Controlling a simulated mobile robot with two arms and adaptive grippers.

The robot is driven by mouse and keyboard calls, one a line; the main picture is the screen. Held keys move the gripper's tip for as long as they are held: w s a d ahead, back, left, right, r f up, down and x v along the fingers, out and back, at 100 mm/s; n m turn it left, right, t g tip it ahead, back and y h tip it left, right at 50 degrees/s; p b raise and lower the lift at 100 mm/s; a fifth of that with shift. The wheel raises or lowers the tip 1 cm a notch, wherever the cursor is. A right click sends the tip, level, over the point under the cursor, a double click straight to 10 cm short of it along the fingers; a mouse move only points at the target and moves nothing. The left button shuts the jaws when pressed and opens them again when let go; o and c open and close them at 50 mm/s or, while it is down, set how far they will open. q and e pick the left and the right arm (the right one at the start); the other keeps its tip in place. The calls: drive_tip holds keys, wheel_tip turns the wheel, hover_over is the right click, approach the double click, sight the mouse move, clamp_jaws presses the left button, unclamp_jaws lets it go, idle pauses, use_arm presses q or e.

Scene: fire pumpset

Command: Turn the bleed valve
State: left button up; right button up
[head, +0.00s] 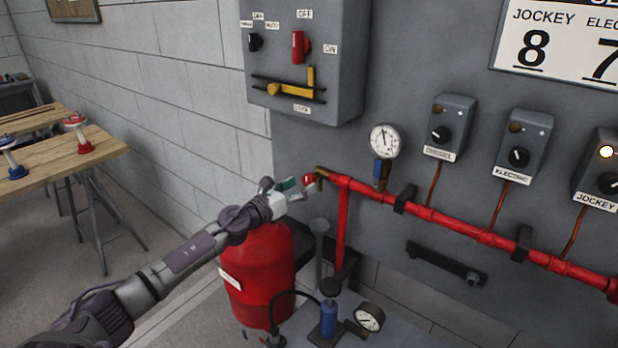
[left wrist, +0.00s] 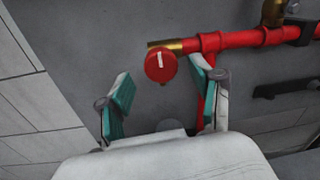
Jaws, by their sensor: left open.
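The bleed valve is a round red knob (head: 308,180) with a brass outlet (head: 321,173) at the left end of the red pipe. In the left wrist view the knob (left wrist: 160,65) has a white mark near its top and sits between and just beyond the two fingertips. My left gripper (head: 291,187) is open, with teal finger pads, just left of the knob in the head view. In the left wrist view its fingers (left wrist: 162,85) stand on either side with gaps to the knob; contact is not visible. My right gripper is not in view.
The red pipe (head: 455,223) runs right along the grey panel, with a pressure gauge (head: 385,140) above it. A red tank (head: 262,275) stands under my left arm. A grey control box (head: 305,55) hangs above. A wooden workbench (head: 60,163) is at the left.

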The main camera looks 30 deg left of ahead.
sight(306, 183)
use_arm(q)
drive_tip(key=shift+w+d, duration=0.2)
drive_tip(key=shift+w, duration=0.8)
drive_tip(key=shift+w+d, duration=0.15)
drive_tip(key=shift+w, duration=0.85)
drive_tip(key=c, duration=1.1)
drive_tip(key=shift+c, duration=0.2)
